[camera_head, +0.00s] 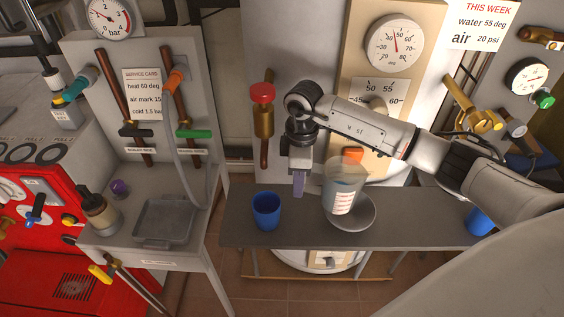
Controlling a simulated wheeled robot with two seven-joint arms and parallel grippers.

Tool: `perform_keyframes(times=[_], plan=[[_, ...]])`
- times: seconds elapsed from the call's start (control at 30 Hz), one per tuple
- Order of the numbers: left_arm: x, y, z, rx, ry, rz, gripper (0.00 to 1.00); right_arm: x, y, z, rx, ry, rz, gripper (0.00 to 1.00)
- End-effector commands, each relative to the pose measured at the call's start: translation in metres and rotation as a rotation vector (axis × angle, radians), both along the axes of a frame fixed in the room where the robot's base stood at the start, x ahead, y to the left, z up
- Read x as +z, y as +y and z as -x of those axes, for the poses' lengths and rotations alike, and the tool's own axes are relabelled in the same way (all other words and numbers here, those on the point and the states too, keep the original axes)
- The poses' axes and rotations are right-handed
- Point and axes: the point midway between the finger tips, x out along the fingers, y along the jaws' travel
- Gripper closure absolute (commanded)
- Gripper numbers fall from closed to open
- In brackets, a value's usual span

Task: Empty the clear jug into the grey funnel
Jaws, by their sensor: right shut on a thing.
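The clear jug (343,186) has red markings on a white patch and holds bluish liquid. It looks about upright and overlaps the grey funnel (366,218), a round wide bowl shape on the dark bench. I cannot tell whether the jug touches the funnel or hangs above it. My right gripper (299,178) points down just left of the jug, shut on a purplish upright bar that seems to be the jug's handle. The join between bar and jug is not clear. My left gripper is out of view.
A blue cup (266,211) stands on the bench (236,229) left of the funnel. Another blue object (480,220) is at the bench's right end. A red-topped brass valve (263,110) and a dial panel (396,44) stand behind. A grey tray (163,220) sits on the left table.

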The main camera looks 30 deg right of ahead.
Motion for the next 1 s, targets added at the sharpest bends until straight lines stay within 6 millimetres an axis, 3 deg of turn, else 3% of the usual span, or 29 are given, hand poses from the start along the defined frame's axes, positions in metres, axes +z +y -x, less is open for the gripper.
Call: perform_keyframes(times=[0.1,0.3,0.43,1.0], plan=[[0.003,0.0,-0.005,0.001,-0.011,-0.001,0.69,0.0,-0.001,0.0,-0.022,-0.003,-0.003,1.0],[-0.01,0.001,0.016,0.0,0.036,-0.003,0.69,0.009,0.0,-0.002,-0.027,-0.051,-0.047,1.0],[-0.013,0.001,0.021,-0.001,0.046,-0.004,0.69,0.02,0.003,-0.006,-0.027,-0.11,-0.103,1.0],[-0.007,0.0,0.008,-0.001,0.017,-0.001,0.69,0.038,0.009,-0.011,-0.025,-0.214,-0.204,1.0]])
